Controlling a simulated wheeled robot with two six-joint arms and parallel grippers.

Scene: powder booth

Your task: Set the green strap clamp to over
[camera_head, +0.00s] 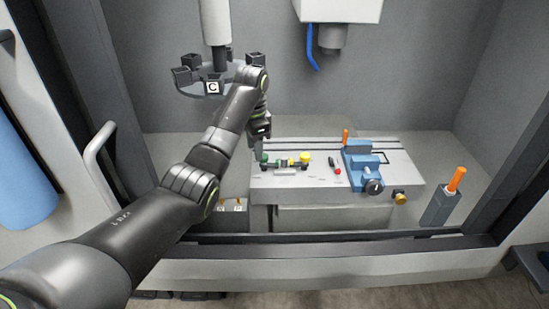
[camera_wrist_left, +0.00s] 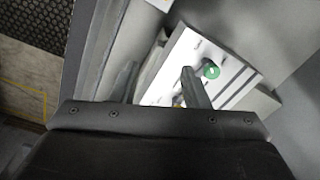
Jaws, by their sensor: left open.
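The green strap clamp, with a green knob (camera_head: 265,158), sits at the left end of the grey slotted table. In the left wrist view its round green top (camera_wrist_left: 211,71) shows just beyond the tip of the right-hand finger. My left gripper (camera_head: 262,151) is open and points down at the table's left end, close by the green knob; I cannot tell whether it touches. The clamp's lower part is partly hidden by the finger. My right gripper is not in view.
A yellow knob (camera_head: 305,158) stands right of the green one on the table (camera_head: 320,184). A red-tipped tool (camera_head: 336,167) lies beside a blue vise (camera_head: 364,170). A tool carousel (camera_head: 189,90) hangs at upper left. An orange-handled thing stands in a grey holder (camera_head: 438,209).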

